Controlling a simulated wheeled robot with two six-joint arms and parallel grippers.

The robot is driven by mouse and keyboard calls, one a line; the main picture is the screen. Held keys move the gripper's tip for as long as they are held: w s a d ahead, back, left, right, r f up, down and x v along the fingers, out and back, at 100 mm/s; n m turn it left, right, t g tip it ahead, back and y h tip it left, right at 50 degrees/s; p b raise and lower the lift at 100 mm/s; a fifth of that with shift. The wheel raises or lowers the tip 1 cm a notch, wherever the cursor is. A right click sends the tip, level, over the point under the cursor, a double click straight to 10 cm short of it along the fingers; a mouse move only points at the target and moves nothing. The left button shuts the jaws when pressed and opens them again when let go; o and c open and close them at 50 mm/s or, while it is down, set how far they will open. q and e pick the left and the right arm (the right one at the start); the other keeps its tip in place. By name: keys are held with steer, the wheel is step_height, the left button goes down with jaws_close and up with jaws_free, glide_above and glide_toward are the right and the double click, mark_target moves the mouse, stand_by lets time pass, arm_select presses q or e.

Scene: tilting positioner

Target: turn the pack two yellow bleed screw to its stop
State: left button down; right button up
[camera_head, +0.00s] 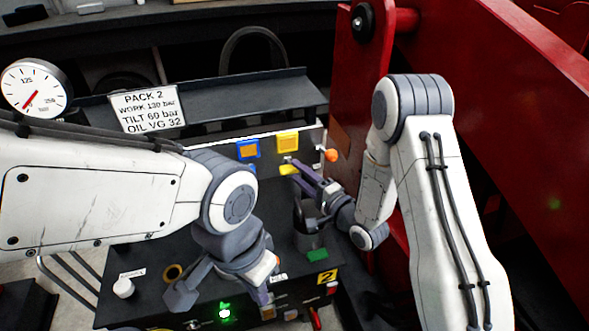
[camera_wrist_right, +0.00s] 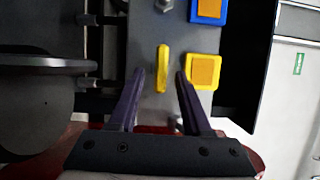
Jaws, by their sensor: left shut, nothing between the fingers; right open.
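The yellow bleed screw (camera_wrist_right: 163,66) shows as a thin upright yellow handle on the grey panel in the right wrist view. In the head view it (camera_head: 288,169) is below the yellow-framed square (camera_head: 288,142). My right gripper (camera_wrist_right: 159,76) is open, with one purple fingertip on each side of the handle. A gap shows on both sides; I cannot tell how deep the fingers reach. In the head view my right gripper (camera_head: 298,169) points at the panel from the lower right. My left gripper (camera_head: 267,303) is shut and empty, low over the front of the black box.
A blue-framed square (camera_head: 248,150) is left of the yellow one. An orange knob (camera_head: 331,155) is at the panel's right end. A PACK 2 sign (camera_head: 146,107) and gauge (camera_head: 37,88) stand at left. A red structure (camera_head: 505,130) bounds the right.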

steer(key=v, duration=0.7)
steer(key=shift+s+d, duration=0.3)
